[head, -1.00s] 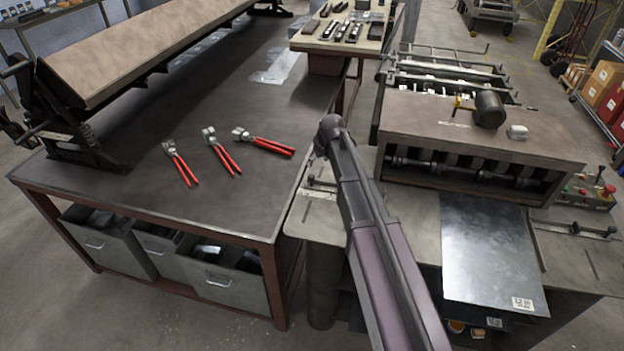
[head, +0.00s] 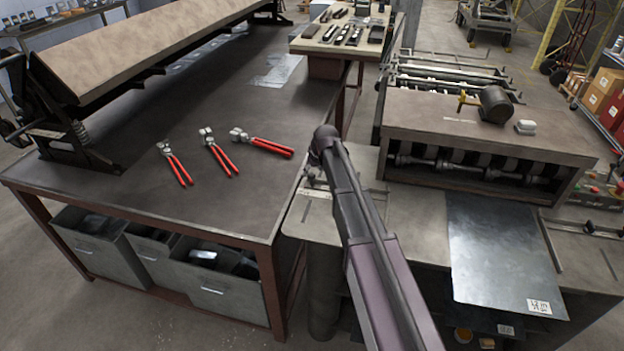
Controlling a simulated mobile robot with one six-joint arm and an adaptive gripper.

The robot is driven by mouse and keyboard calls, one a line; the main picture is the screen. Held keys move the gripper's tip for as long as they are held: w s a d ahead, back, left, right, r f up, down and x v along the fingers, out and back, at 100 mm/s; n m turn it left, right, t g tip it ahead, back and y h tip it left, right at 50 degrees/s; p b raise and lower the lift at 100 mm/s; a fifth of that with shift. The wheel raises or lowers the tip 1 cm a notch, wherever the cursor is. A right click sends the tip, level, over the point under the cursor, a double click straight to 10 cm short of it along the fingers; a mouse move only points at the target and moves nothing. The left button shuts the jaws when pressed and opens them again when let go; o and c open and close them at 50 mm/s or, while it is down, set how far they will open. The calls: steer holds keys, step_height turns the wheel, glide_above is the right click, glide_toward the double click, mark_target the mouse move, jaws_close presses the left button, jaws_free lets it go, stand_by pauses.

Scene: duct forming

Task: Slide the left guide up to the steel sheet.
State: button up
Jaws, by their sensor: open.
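The steel sheet (head: 503,250) lies flat on the grey infeed table in front of the roll-forming machine, at the lower right. The left guide (head: 313,180) shows only in part, as a small dark piece by a pale scale strip at the table's left end. It stands well apart from the sheet, with bare table between them. My arm crosses the picture between guide and sheet and hides part of that table. My gripper is not visible; its fingers are out of sight behind or below the arm.
The roll-forming machine (head: 470,140) stands behind the sheet. A right guide (head: 603,231) sits on the table's right side. Left is a workbench (head: 120,185) with three red-handled tools (head: 218,158) and a long folding brake (head: 150,50). Grey bins (head: 215,285) sit beneath.

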steer(key=shift+b+x, duration=0.85)
steer(key=shift+x, duration=0.4)
steer(key=shift+s, duration=0.1)
jaws_close()
